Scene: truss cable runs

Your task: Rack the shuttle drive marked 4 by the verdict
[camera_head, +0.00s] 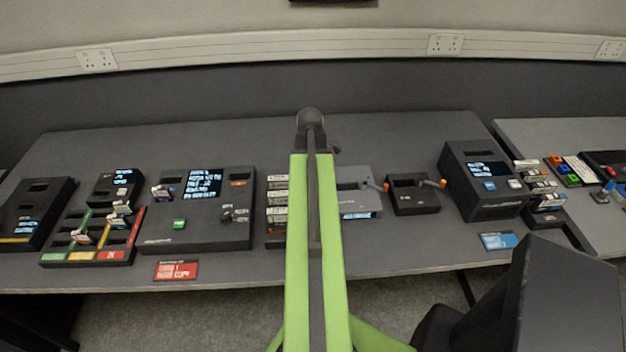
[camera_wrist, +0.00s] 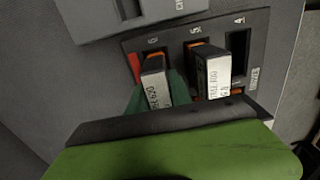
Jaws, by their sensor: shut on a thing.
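In the wrist view my gripper (camera_wrist: 156,95) is shut on a drive with a white label (camera_wrist: 156,88) and an orange top end. The drive stands at a dark slotted rack (camera_wrist: 262,60); I cannot tell how deep it sits. A second drive with a white label (camera_wrist: 215,77) stands in the slot to its right. The slot farther right is empty, with a small mark like a 4 above it. The label text is too small to read surely. In the head view my arm hides my gripper. A sorting rack (camera_head: 117,254) with green, yellow and red sections holds several drives at left.
A dark tester (camera_head: 160,234) with a lit screen stands left of my arm. Several white-labelled drives (camera_head: 277,197) are stacked beside my arm. A grey unit (camera_head: 365,178), a small black box (camera_head: 412,198) and a dark screened box (camera_head: 478,203) stand to the right. A red card (camera_head: 176,270) lies at the front.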

